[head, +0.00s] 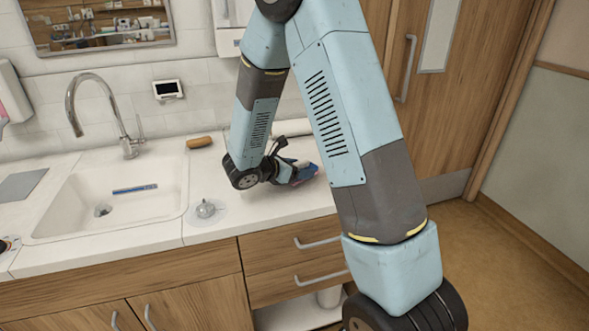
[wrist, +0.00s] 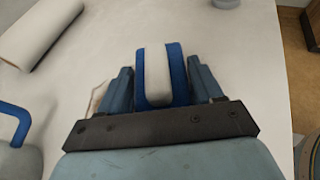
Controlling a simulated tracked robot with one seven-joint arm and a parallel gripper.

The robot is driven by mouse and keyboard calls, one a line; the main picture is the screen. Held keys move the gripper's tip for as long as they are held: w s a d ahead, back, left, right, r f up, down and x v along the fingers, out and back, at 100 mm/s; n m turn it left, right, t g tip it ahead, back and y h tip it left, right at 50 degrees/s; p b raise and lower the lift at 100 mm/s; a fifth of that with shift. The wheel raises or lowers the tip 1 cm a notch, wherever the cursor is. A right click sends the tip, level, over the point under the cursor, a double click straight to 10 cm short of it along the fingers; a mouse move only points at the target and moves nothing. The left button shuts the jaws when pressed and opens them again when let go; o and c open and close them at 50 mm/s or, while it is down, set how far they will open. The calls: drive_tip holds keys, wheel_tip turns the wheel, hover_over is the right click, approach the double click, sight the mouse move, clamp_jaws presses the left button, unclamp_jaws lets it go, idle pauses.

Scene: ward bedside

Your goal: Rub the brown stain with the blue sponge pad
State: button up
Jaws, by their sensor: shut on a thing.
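My gripper (wrist: 161,88) is low over the white counter, right of the sink. Its two fingers are shut on the blue sponge pad (wrist: 172,58), which shows as a blue U-shaped edge around a pale middle. In the head view the blue pad (head: 306,172) shows at the end of my arm, with a reddish patch near it. A faint brown mark (wrist: 97,95), likely part of the brown stain, shows on the counter just left of the fingers. The rest of it is hidden by my gripper. I cannot tell if the pad touches the counter.
A white roll (wrist: 38,30) lies at the upper left of the wrist view. A grey item with a blue loop (wrist: 14,115) is at the left edge. A clear item (head: 206,210) stands near the front edge.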

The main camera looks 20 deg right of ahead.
drive_tip(key=shift+f, duration=0.6)
drive_tip(key=shift+w, duration=0.15)
drive_tip(key=shift+w+r, duration=0.1)
drive_tip(key=shift+w, duration=3.85)
drive_tip(key=shift+w+a, duration=0.1)
drive_tip(key=shift+w, duration=1.5)
